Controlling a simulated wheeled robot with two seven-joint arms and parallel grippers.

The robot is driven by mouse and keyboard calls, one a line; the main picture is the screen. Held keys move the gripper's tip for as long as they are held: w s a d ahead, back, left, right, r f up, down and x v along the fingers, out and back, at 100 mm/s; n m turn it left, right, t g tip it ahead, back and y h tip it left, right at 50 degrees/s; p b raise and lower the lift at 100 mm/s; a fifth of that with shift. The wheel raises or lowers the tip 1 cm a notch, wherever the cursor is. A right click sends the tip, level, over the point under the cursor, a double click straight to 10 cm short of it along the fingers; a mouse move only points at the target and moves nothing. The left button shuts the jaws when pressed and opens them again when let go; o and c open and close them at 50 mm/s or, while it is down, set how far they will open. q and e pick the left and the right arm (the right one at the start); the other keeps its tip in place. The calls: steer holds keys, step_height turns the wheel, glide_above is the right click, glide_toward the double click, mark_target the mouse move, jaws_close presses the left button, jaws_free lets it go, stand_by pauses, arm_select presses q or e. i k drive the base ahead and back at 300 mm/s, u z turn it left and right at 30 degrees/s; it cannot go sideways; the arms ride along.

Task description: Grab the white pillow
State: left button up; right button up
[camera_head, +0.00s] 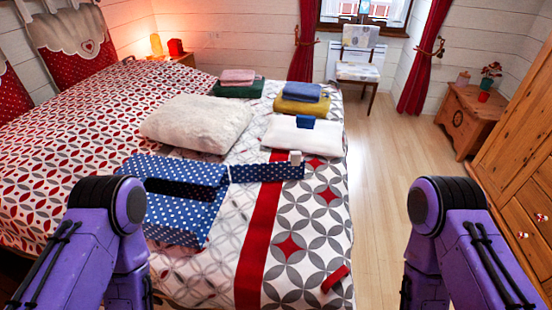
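A fluffy white pillow (197,122) lies on the bed (275,245), near its middle. A flatter white cushion or folded cloth (302,136) lies to its right near the bed's edge, with a small blue item (305,121) on it. Two purple arm sections of mine show at the lower left and lower right. Both of my grippers are outside the picture, so whether they are open or shut is hidden. Nothing of mine touches the pillow in view.
A blue polka-dot box (180,215) and a narrow dotted blue strip (268,173) lie in front of the pillow. Folded towels (302,106) lie behind. Wooden floor (385,190) is clear right of the bed; a chair (358,72), chest (468,118) and wardrobe (520,150) stand beyond.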

mark_target(302, 133)
steer(key=z, duration=2.75)
steer(key=i, duration=2.4)
steer(key=u, duration=2.4)
steer(key=i, duration=3.05)
